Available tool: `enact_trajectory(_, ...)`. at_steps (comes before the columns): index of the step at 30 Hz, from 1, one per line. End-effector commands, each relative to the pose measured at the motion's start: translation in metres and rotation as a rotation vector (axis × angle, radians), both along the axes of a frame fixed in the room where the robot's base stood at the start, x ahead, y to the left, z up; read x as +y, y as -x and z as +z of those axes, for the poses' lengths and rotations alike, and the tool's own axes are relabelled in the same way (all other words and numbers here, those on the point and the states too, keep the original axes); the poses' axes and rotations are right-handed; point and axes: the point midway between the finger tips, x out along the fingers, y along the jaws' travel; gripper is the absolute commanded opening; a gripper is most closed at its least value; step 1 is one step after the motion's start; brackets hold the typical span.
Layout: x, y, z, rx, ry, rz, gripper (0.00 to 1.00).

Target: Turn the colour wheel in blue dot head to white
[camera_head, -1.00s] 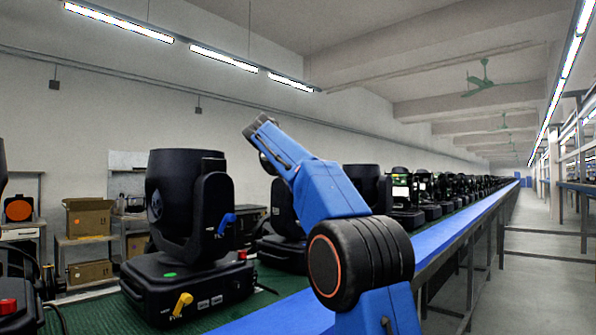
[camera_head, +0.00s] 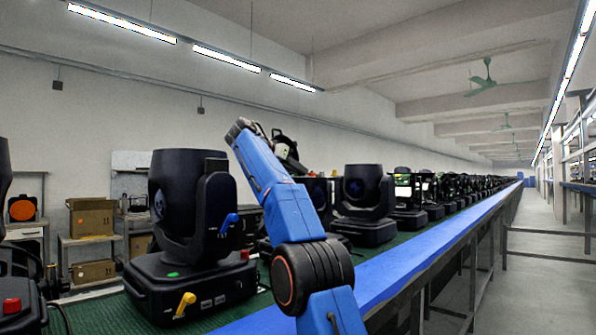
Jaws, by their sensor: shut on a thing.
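My blue arm rises from the bottom and bends over at its top. My gripper (camera_head: 291,157) is at the dark, partly pale end to the right of that bend. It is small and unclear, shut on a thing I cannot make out. Just below it, a black moving head (camera_head: 319,190) is largely hidden behind my arm. I see no blue dot and no colour wheel. The near black head (camera_head: 184,205) on the left has a green dot (camera_head: 171,274) on its base, a blue lever and a yellow lever.
A long line of heads stands on the green bench top (camera_head: 258,300), including one just right of my arm (camera_head: 363,195). A blue rail (camera_head: 420,252) edges the bench. The aisle (camera_head: 535,265) on the right is clear. Cartons (camera_head: 91,218) sit on shelves at left.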

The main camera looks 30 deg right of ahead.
Motion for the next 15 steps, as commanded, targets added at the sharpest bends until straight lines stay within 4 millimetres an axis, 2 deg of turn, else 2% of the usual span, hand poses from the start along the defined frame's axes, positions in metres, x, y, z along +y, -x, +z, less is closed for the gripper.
enact_trajectory(12, 0.0, -0.0003, -0.002, 0.005, -0.003, -0.004, 0.0)
enact_trajectory(13, 0.0001, -0.0003, -0.0021, 0.005, -0.003, -0.004, 0.25)
enact_trajectory(15, 0.0001, -0.0003, -0.0017, 0.004, -0.003, -0.004, 0.37)
